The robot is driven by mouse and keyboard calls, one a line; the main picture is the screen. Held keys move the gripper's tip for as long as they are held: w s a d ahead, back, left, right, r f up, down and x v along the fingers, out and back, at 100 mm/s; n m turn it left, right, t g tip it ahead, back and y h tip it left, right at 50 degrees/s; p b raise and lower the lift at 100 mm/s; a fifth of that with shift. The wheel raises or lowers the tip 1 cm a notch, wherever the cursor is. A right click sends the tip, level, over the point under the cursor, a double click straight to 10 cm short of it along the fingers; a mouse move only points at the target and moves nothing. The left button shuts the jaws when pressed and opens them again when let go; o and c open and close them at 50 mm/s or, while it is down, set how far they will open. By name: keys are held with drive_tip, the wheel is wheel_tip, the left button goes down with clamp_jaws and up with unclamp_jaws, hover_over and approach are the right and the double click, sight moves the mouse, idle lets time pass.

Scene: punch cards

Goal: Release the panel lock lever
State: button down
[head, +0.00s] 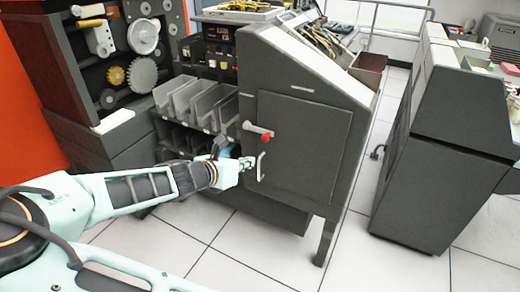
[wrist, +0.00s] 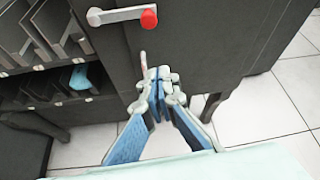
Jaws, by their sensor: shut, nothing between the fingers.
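The panel lock lever (head: 256,129) is a pale bar with a red knob (head: 266,138) on the upper left of a dark grey panel door (head: 302,145). In the wrist view the lever (wrist: 115,15) lies nearly level, with its red knob (wrist: 149,18) at the right end. A pale upright door handle (head: 260,167) is below it; part of this handle (wrist: 143,62) shows in the wrist view. My gripper (head: 248,163) is below the lever and close to the handle. In the wrist view my gripper (wrist: 161,76) is shut and empty, apart from the lever; whether it touches the handle is unclear.
Grey card bins (head: 185,100) stand left of the door. A rack with gears (head: 143,75) is further left. Another dark grey cabinet (head: 435,150) stands to the right, with open tiled floor (head: 375,265) in front.

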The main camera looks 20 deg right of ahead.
sight(267, 139)
drive_tip(key=b+x, duration=0.4)
drive_tip(key=x, duration=0.5)
drive_tip(key=shift+w+d+r, duration=0.15)
drive_tip(key=shift+w+r, duration=0.1)
drive_tip(key=shift+r, duration=0.35)
drive_tip(key=shift+w+d+r, duration=0.1)
drive_tip(key=shift+w+r, duration=0.1)
drive_tip(key=shift+r, duration=0.35)
drive_tip(key=shift+w+d+r, duration=0.15)
drive_tip(key=shift+w+r, duration=0.1)
drive_tip(key=shift+r, duration=0.35)
drive_tip(key=shift+r+p, duration=0.15)
drive_tip(key=shift+p, duration=0.4)
wheel_tip(267, 139, up, 3)
drive_tip(key=n+p, duration=0.1)
drive_tip(key=p, duration=0.6)
drive_tip(key=shift+f+g+h, duration=0.2)
drive_tip(key=shift+g+h, duration=0.2)
drive_tip(key=w+a+r+n+g+h+p, duration=0.2)
drive_tip(key=w+a+r+n+h+p, duration=0.3)
drive_tip(key=r+n+p, duration=0.3)
drive_tip(key=shift+w+n+g+h+p, duration=0.4)
drive_tip(key=shift+w+n+h+p, duration=0.4)
drive_tip(key=shift+n+p, duration=1.1)
